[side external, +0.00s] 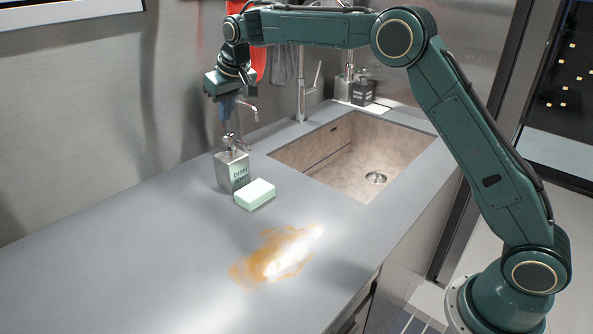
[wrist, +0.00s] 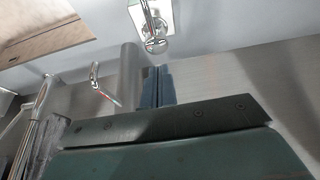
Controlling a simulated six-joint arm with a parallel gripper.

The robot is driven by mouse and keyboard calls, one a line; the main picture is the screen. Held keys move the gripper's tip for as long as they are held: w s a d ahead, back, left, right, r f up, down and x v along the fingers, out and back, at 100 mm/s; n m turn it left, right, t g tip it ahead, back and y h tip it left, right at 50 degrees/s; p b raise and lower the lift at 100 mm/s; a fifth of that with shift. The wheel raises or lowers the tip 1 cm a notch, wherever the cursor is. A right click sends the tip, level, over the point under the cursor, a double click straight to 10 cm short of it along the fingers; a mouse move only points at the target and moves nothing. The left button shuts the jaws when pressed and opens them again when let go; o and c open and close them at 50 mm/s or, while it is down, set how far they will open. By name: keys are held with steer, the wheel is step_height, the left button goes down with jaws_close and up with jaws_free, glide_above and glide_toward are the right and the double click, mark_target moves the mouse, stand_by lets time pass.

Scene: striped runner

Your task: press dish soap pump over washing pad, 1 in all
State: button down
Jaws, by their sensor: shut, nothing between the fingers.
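The dish soap bottle (side external: 226,176) stands upright on the counter, a grey dispenser with a label and a metal pump head (side external: 232,143). The washing pad (side external: 255,196), white on top and pale green below, lies flat just in front of the bottle. My gripper (side external: 227,118) is shut and empty, pointing down above the pump head; a small gap seems to separate them. In the wrist view, the shut fingers (wrist: 156,72) show close to the shiny pump head (wrist: 155,44). I cannot make out the washing pad in the wrist view.
A sink (side external: 345,150) with a faucet (side external: 301,95) lies right of the bottle. An orange-brown spill (side external: 275,255) is on the counter in front of the pad. Dark bottles (side external: 362,90) stand behind the sink. The counter's left side is clear.

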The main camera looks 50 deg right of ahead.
steer(key=shift+r, duration=2.15)
steer(key=s+d+r, duration=0.2)
steer(key=s+r, duration=0.2)
steer(key=s, duration=0.8)
steer(key=s+d+r, duration=0.2)
steer(key=s+r, duration=0.2)
steer(key=s, duration=0.9)
steer(key=s+f, duration=0.5)
steer(key=s, duration=0.6)
steer(key=s+d+f+t, duration=0.1)
steer(key=s+f, duration=0.4)
steer(key=s, duration=0.5)
steer(key=shift+s, duration=0.35)
